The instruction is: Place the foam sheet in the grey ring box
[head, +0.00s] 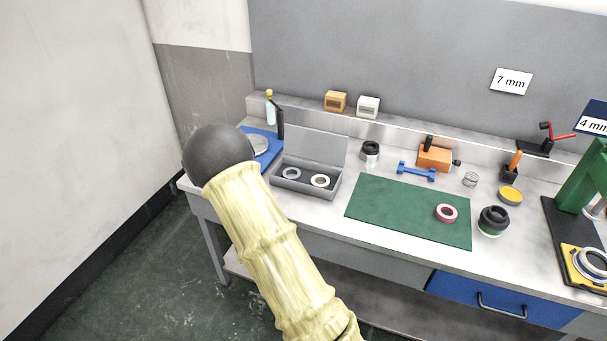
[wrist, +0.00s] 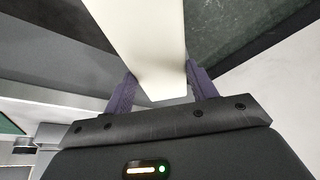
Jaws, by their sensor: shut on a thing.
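The grey ring box (head: 303,194) stands on the left part of the bench in the head view. Its lid is up at the back, and a grey ring (head: 291,174) and a cream ring (head: 320,181) lie inside. In the wrist view my gripper (wrist: 162,90) is shut on a pale cream sheet, the foam sheet (wrist: 140,40), which stretches away from the fingers past the picture's top edge. In the head view my arm's dark rounded end hides the gripper and sheet, left of the box. I cannot tell their exact distance from it.
A blue mat (head: 273,154) with a grey disc lies left of the box, partly behind my arm. A green mat (head: 395,212) with a red ring (head: 446,213) lies right of it. A bottle (head: 270,110) and a black-lidded jar (head: 370,152) stand nearby. A wall is at left.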

